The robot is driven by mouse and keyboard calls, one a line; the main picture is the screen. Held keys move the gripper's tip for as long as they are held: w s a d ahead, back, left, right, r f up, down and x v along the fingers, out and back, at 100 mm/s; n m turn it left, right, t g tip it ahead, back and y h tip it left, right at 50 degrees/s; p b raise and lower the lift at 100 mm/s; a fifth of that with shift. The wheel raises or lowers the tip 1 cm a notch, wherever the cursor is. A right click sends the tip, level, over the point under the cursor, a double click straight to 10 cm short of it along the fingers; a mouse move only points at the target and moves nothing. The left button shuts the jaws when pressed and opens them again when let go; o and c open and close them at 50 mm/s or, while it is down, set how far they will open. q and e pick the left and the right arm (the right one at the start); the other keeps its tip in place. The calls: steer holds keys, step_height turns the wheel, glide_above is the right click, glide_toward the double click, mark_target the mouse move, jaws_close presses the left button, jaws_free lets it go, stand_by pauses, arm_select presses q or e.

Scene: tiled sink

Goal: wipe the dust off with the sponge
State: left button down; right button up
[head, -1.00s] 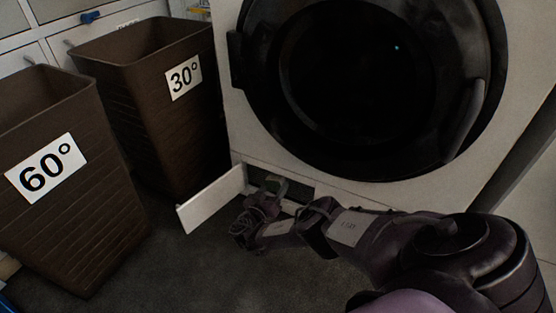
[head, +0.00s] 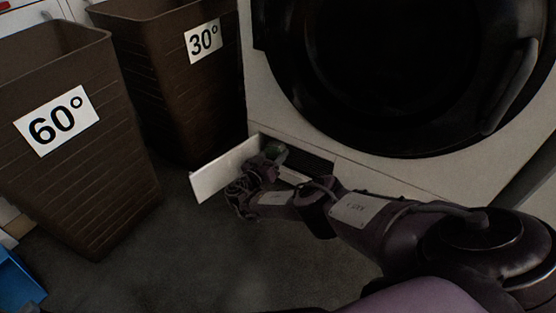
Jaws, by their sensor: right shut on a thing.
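My right arm reaches in from the lower right, and its gripper (head: 268,156) is at the open flap low on the washing machine. It is shut on a small dark green thing, which looks like the sponge (head: 277,150), at the mouth of the opening behind the flap. The sponge is small and partly hidden by the gripper. No dust can be made out in this view. My left gripper is out of view.
The white flap (head: 222,170) stands open from the washing machine (head: 420,168), with a dark round door above. Brown baskets marked 60° (head: 75,175) and 30° (head: 170,90) stand at left. A blue object (head: 18,280) is at lower left. Grey floor (head: 190,255) is clear.

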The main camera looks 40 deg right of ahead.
steer(key=shift+p+v, duration=0.85)
steer(key=shift+v, duration=0.95)
steer(key=shift+p+v, duration=0.3)
steer(key=shift+v, duration=0.9)
steer(key=v, duration=0.3)
steer(key=shift+p, duration=0.35)
